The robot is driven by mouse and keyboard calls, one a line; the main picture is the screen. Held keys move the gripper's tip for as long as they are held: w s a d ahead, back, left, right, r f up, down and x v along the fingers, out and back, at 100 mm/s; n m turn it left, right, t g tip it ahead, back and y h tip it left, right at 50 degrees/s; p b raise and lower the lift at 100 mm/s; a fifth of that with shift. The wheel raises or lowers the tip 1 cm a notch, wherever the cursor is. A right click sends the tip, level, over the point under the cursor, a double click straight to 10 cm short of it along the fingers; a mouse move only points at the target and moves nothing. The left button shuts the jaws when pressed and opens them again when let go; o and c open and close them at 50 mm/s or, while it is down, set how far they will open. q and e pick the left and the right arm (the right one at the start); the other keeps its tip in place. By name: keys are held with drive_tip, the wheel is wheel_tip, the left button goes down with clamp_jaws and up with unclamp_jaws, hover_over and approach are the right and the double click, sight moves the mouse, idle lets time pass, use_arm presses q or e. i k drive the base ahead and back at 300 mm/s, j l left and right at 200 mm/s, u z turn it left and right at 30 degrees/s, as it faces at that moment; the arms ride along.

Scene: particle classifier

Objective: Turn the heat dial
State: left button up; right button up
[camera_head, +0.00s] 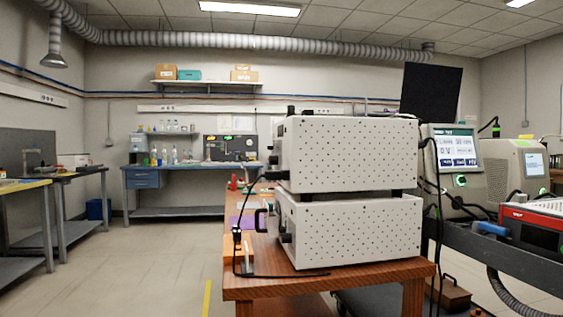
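Neither of my grippers is in view. No dial marked for heat can be made out. Two white perforated instrument boxes, an upper one (345,153) and a lower one (355,230), are stacked on a wooden table (325,286). Their fronts face left, away from view, with small dark knobs or fittings in profile at the left edges. To the right stands a device with a lit screen (458,150); a small green-lit round control (460,181) shows below the screen. I cannot tell what this control sets.
A grey instrument (517,168) and a red-topped box (535,226) stand at the right on a dark bench. Black cables hang beside the stack. Open floor (150,262) lies at the left, between the table and a side bench (50,225).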

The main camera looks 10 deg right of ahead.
sight(272, 160)
drive_tip(key=i+j+z, duration=0.2)
drive_tip(key=j+z, duration=0.15)
drive_tip(key=j, duration=0.4)
drive_tip(key=j+z, duration=0.4)
drive_tip(key=j, duration=0.4)
drive_tip(key=j+z, duration=0.35)
drive_tip(key=j, duration=0.5)
drive_tip(key=i+j+z, duration=0.2)
drive_tip(key=i+j, duration=0.3)
drive_tip(key=i, duration=0.05)
